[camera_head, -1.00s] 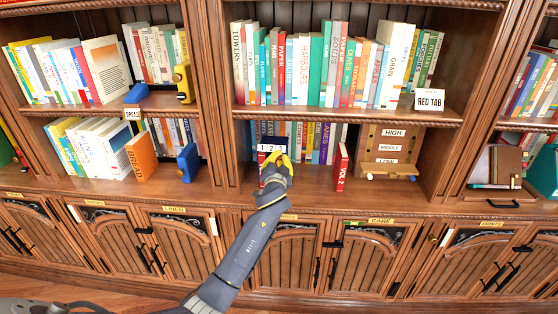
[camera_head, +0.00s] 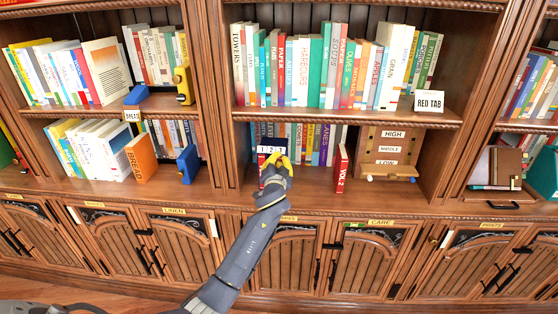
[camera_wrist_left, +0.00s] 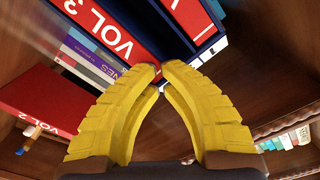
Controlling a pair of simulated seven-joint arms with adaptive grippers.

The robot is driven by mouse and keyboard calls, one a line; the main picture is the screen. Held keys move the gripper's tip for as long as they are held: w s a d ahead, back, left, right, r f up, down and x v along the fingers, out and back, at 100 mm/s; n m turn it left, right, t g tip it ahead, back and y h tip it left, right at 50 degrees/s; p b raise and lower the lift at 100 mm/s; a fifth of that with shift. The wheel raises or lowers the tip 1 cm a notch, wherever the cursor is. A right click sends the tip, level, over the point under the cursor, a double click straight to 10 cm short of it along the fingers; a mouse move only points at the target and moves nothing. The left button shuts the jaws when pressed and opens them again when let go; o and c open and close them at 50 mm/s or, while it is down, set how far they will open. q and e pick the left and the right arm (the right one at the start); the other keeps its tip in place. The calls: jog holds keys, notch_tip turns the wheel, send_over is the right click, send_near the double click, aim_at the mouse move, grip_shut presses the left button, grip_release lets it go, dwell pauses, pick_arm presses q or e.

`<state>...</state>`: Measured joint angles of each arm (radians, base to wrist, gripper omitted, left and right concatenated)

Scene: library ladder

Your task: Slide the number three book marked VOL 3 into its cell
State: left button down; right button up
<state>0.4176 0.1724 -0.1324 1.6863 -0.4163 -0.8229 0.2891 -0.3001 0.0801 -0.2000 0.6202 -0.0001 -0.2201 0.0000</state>
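The red VOL 3 book (camera_wrist_left: 112,32) shows its spine in the left wrist view, beside the dark blue rack (camera_wrist_left: 163,38). The rack's white 1-2-3 label (camera_head: 270,149) shows in the head view, on the lower middle shelf. Another red book (camera_wrist_left: 190,14) sits in the rack at the other side. My left gripper (camera_head: 278,162) is in front of the rack's number 3 side. In the wrist view its yellow fingertips (camera_wrist_left: 160,68) meet at the near end of the VOL 3 spine, with nothing visible between them. How deep the book sits is unclear. My right gripper is not in view.
The red VOL 2 book (camera_head: 341,168) stands on the shelf right of the rack. A wooden HIGH/MIDDLE/LOW stand (camera_head: 391,152) is farther right. A row of books (camera_head: 315,143) stands behind. Some bare shelf lies between the rack and VOL 2.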

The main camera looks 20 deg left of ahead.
pick_arm(q)
jog(key=v, duration=1.4)
jog(key=c, duration=2.1)
grip_release()
jog(key=shift+s, duration=0.1)
jog(key=shift+c, duration=0.2)
jog(key=shift+d+r, duration=0.1)
jog(key=shift+r, duration=0.1)
grip_shut()
jog(key=shift+g, duration=0.3)
jog(key=w+a+f, duration=0.1)
jog(key=w+f, duration=0.1)
jog(key=w+a+f, duration=0.1)
jog(key=w+f, duration=0.1)
jog(key=f, duration=0.1)
jog(key=w+a+f, duration=0.1)
jog(key=w+f, duration=0.2)
jog(key=shift+a+f, duration=0.1)
jog(key=shift+w+f, duration=0.15)
jog(key=shift+f, duration=0.05)
jog(key=shift+w+r, duration=0.2)
jog(key=shift+w, duration=0.15)
jog(key=shift+x, duration=2.65)
